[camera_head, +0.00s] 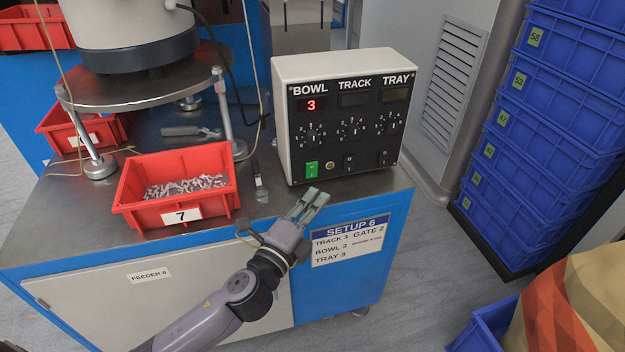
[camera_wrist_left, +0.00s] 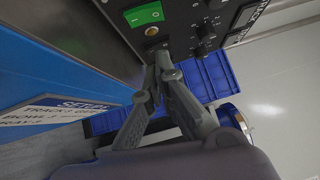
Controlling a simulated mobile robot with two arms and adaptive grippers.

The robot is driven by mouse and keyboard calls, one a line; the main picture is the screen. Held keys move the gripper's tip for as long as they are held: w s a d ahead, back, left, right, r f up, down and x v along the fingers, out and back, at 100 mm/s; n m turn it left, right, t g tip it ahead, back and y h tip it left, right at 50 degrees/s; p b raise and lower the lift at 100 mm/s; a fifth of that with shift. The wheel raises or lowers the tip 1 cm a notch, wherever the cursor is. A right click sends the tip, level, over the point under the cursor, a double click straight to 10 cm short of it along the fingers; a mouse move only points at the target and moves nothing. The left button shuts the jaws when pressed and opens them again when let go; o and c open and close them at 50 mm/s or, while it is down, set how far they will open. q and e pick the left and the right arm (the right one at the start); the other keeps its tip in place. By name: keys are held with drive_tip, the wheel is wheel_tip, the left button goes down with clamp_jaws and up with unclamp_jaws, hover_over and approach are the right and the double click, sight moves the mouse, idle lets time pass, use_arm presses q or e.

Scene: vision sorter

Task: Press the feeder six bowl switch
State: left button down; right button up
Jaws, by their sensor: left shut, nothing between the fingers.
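The feeder six control box (camera_head: 345,115) stands on the steel-topped cabinet, with BOWL, TRACK and TRAY columns. The BOWL display (camera_head: 311,104) reads a red 3; the TRACK and TRAY displays are dark. The bowl switch (camera_head: 312,169) is a green rocker below the BOWL dial, and it looks lit. It also shows large at the top of the left wrist view (camera_wrist_left: 144,14). My left gripper (camera_head: 313,196) is shut and empty, in front of and just below the switch, apart from it. In the left wrist view its fingertips (camera_wrist_left: 158,58) meet below the switch. My right gripper is not in view.
A red bin labelled 7 (camera_head: 178,214) with small metal parts sits left of the box. The feeder bowl stand (camera_head: 140,90) rises behind it. A SETUP 6 label (camera_head: 350,241) is on the cabinet front. Stacked blue crates (camera_head: 540,140) stand at the right.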

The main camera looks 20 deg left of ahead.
sight(312, 170)
use_arm(q)
drive_tip(key=w, duration=0.2)
drive_tip(key=w+a, duration=0.1)
drive_tip(key=shift+w+a+r, duration=0.2)
drive_tip(key=shift+w, duration=0.2)
drive_tip(key=shift+w+a, duration=0.3)
drive_tip(key=shift+w, duration=0.15)
drive_tip(key=shift+r, duration=0.1)
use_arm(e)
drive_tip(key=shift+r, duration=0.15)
use_arm(q)
drive_tip(key=p, duration=0.2)
drive_tip(key=shift+w+a+r+n+g+p, duration=0.15)
drive_tip(key=shift+w+n+g+p, duration=0.05)
drive_tip(key=shift+n+g+p, duration=0.1)
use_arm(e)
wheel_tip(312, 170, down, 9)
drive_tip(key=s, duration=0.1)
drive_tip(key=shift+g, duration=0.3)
